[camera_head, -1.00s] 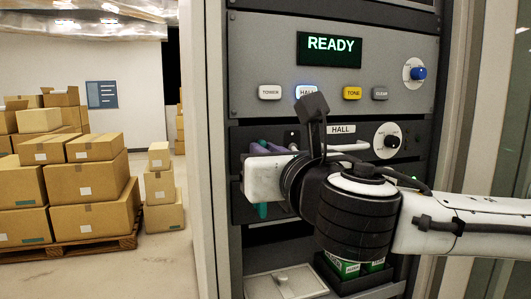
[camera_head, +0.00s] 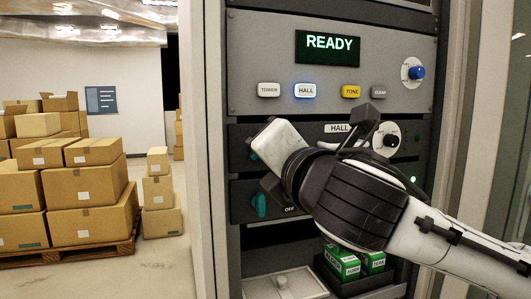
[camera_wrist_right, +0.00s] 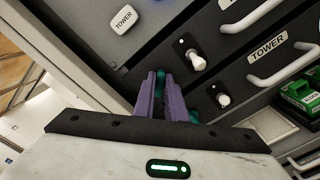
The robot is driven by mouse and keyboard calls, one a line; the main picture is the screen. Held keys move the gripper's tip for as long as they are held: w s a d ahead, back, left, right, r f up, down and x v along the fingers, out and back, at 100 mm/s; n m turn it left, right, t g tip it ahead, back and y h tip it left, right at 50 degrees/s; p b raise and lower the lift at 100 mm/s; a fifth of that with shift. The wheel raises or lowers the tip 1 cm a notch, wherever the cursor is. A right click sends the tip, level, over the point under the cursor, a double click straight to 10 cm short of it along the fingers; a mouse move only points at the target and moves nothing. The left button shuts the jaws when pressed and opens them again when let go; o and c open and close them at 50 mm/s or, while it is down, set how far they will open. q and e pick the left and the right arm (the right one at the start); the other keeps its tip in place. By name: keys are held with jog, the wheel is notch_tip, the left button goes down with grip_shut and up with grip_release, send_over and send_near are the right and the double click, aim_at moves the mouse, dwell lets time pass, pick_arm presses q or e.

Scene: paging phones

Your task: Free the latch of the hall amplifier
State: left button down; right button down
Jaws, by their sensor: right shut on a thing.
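The hall amplifier (camera_head: 238,133) is the upper dark drawer, with a "HALL" label (camera_head: 337,128). A bit of its teal latch (camera_head: 253,156) shows at its left end, mostly hidden behind my right gripper (camera_head: 275,146). In the right wrist view the purple fingers of my right gripper (camera_wrist_right: 164,98) are shut on this teal latch (camera_wrist_right: 160,78). The gripper is tilted; I cannot tell the latch's exact angle. The lower drawer's teal latch (camera_head: 258,206) stands upright below, and shows beside the fingers in the wrist view (camera_wrist_right: 194,116). My left gripper is not in view.
The panel above has a "READY" display (camera_head: 328,47), a lit HALL button (camera_head: 305,90) and a blue knob (camera_head: 416,73). The wrist view shows white switches (camera_wrist_right: 197,62) and drawer handles (camera_wrist_right: 252,15). Green boxes (camera_head: 342,262) sit below. Cartons (camera_head: 92,180) stand far left.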

jog(key=shift+d+f+m, duration=0.1)
jog(key=shift+f+m, duration=0.05)
jog(key=shift+m, duration=4.05)
jog(key=c, duration=1.8)
grip_release()
jog(key=shift+s, duration=0.1)
jog(key=b+v, duration=0.1)
jog(key=v, duration=0.9)
jog(key=shift+b, duration=0.4)
